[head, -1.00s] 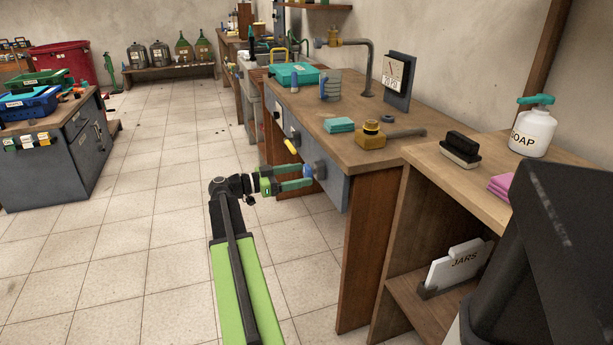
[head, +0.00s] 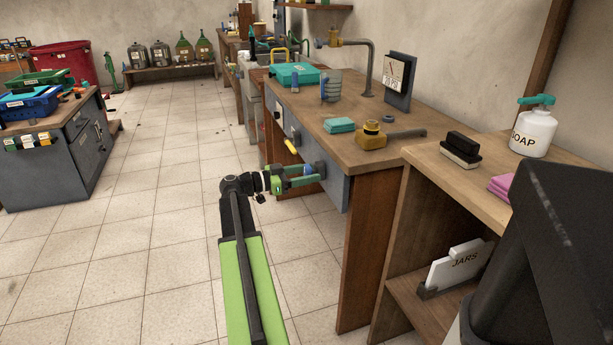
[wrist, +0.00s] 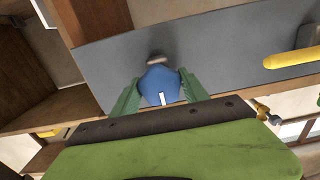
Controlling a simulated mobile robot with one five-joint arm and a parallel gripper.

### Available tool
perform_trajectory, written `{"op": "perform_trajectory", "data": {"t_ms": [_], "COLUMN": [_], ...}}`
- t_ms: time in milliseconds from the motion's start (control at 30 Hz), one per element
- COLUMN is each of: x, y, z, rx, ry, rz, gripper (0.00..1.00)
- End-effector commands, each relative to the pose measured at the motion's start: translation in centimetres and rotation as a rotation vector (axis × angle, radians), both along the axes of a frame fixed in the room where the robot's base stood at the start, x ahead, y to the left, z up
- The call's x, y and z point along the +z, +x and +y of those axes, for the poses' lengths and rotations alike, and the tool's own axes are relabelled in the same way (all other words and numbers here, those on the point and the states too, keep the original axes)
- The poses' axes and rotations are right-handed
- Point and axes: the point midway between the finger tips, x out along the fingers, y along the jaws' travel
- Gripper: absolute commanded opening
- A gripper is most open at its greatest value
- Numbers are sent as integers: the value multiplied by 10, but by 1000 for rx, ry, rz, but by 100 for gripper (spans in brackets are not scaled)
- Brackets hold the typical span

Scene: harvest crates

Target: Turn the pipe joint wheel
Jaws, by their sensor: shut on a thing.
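The blue wheel (wrist: 160,80) with a white mark stands out from a grey panel (wrist: 225,50) in the wrist view. In the head view the panel (head: 337,190) is on the front of the wooden bench, below its top. My gripper (head: 316,173) reaches the panel from the left, and its green fingers mostly hide the wheel there. In the wrist view the two fingers (wrist: 160,88) press on opposite sides of the wheel. My gripper is shut on it.
A yellow handle (wrist: 290,57) sits on the same panel, to the right in the wrist view. A brass fitting with a pipe (head: 372,137) lies on the bench top (head: 330,115). A wooden shelf unit (head: 415,215) stands to the right. The tiled floor to the left is clear.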

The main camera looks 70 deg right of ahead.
Motion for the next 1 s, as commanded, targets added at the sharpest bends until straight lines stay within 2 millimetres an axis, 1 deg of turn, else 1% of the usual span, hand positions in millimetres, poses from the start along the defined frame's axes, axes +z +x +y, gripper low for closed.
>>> {"op": "perform_trajectory", "data": {"t_ms": [167, 300, 433, 533, 767, 800, 967, 1000], "x": [0, 0, 0, 0, 0, 0, 0, 0], "y": [-1, -1, -1, -1, -2, -2, -2, -1], "z": [1, 1, 1, 1, 1, 1, 1, 0], "rx": [-3, -3, -4, -4, -5, -5, -4, -4], "ry": [52, 189, 288, 320, 323, 323, 322, 322], "rz": [42, 154, 234, 260, 262, 261, 261, 261], "gripper": [12, 12, 12, 12, 12, 53, 74, 74]}}
